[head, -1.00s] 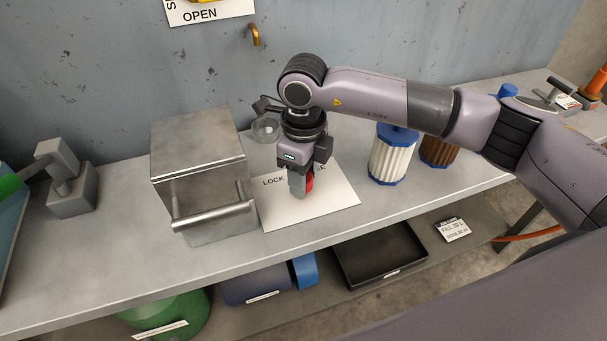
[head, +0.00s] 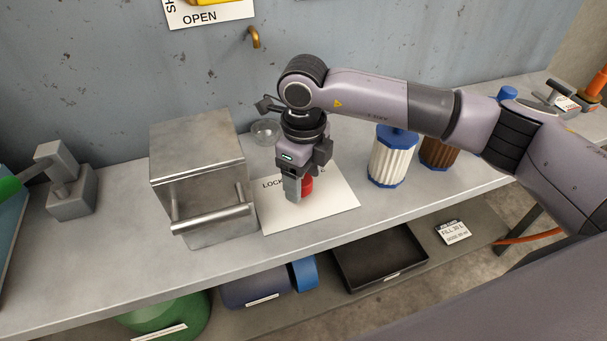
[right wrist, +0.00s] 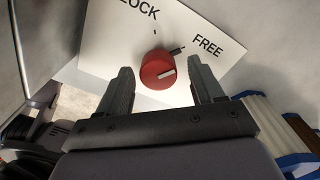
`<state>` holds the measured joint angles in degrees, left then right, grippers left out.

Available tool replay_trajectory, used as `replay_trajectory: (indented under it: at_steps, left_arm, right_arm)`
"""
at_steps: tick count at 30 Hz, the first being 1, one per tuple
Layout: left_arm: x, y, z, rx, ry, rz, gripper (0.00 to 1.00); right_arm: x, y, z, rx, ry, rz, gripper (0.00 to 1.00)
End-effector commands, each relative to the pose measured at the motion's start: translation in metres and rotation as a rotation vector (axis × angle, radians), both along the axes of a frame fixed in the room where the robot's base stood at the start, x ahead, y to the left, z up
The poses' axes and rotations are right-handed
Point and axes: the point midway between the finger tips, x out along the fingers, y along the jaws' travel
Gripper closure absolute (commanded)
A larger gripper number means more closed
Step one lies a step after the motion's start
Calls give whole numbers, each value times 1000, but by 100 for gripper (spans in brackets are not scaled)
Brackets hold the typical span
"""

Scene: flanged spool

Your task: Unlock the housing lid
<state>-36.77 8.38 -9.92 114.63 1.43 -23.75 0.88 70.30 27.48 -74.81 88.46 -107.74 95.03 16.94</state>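A red knob (right wrist: 155,72) with a white mark sits on a white plate (right wrist: 110,58) lettered LOCK and FREE. A short dark pointer or pin (right wrist: 177,48) lies at its edge on the FREE side. In the head view the knob (head: 307,186) is partly hidden behind my right gripper (head: 293,190). In the right wrist view my right gripper (right wrist: 160,66) is open, its fingers apart on either side of the knob with a visible gap. The metal housing (head: 197,148) with a bar handle (head: 213,217) stands left of the plate. My left gripper is out of view.
White (head: 390,160) and brown (head: 438,151) ribbed spools stand to the right. A lever block (head: 70,190) is at the left. A black tray (head: 380,255) lies on the lower shelf.

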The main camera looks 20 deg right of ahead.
Motion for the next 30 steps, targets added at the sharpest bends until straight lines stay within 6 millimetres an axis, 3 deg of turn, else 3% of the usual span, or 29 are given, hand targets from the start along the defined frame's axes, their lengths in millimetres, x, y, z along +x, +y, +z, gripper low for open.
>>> replay_trajectory:
  at_steps: [5,18,30]
  left_arm:
    - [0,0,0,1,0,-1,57]
    - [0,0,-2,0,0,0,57]
    - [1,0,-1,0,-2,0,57]
  right_arm:
    - [0,1,4,1,0,2,33]
    - [0,0,65,0,-1,0,33]
    - [0,0,71,0,0,0,33]
